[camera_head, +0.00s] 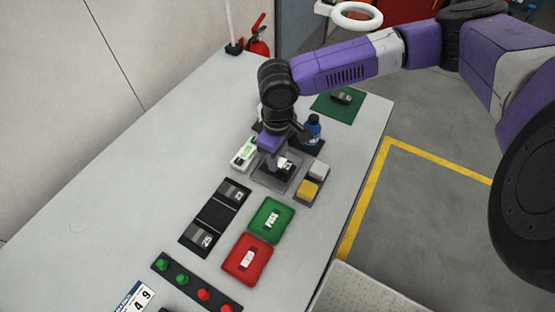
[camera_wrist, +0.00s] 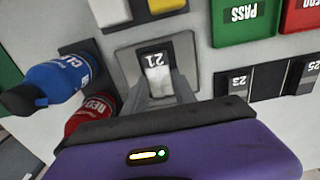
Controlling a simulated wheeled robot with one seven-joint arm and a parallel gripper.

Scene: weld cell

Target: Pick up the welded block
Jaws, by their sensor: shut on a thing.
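A dark block with a white label reading 21 (camera_wrist: 152,58) is at the grey square tray (camera_wrist: 125,62) in the wrist view. My gripper (camera_wrist: 160,88) points down over it, its two fingers shut on the block's pale raised part. In the head view, my gripper (camera_head: 284,164) is above the same grey tray (camera_head: 258,179), and the block is mostly hidden by it. I cannot tell whether the block rests on the tray or is slightly lifted.
A green PASS tray (camera_head: 262,228) and a red tray (camera_head: 236,270) lie nearer. A black rack (camera_head: 214,216) holds blocks 23 and 25. A blue bottle (camera_head: 313,128), a red bottle (camera_wrist: 88,112) and yellow and white pieces (camera_head: 308,189) crowd the grey tray. The table's left is clear.

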